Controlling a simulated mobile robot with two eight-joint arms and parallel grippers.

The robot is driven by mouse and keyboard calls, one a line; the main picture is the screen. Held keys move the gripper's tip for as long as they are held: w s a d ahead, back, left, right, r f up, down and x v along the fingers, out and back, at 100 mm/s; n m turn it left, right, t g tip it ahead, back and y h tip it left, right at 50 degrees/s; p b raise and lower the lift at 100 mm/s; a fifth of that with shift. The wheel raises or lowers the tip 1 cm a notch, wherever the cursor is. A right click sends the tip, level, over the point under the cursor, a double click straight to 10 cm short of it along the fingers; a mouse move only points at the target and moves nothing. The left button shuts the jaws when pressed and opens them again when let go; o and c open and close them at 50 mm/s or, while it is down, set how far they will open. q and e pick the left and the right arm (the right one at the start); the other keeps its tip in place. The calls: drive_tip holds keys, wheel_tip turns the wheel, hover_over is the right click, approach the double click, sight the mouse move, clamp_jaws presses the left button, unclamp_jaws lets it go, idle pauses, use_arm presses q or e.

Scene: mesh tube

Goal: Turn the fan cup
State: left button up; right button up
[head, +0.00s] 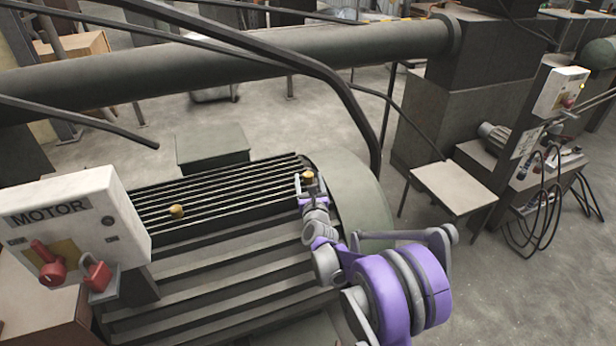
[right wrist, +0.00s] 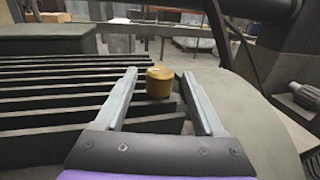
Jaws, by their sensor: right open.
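A small yellow cup (head: 308,175) stands upright at the right end of the slatted top of the big grey-green machine (head: 225,265). A second small yellow cup (head: 177,211) sits further left on the same slats. My right gripper (head: 308,186) is open at the right-hand cup. In the right wrist view the fingers of my right gripper (right wrist: 158,74) stand on either side of this cup (right wrist: 159,82), with gaps between it and both fingers. Whether the cup is fully between the fingertips or just beyond them is hard to tell. My left gripper is not in view.
A white MOTOR box (head: 75,225) with a red knob and red padlock stands at the left. A dark bent pipe (head: 330,75) arches over the machine near my right arm. A small table (head: 455,187) stands at the right.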

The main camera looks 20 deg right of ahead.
drive_tip(key=shift+x, duration=0.9)
clamp_jaws()
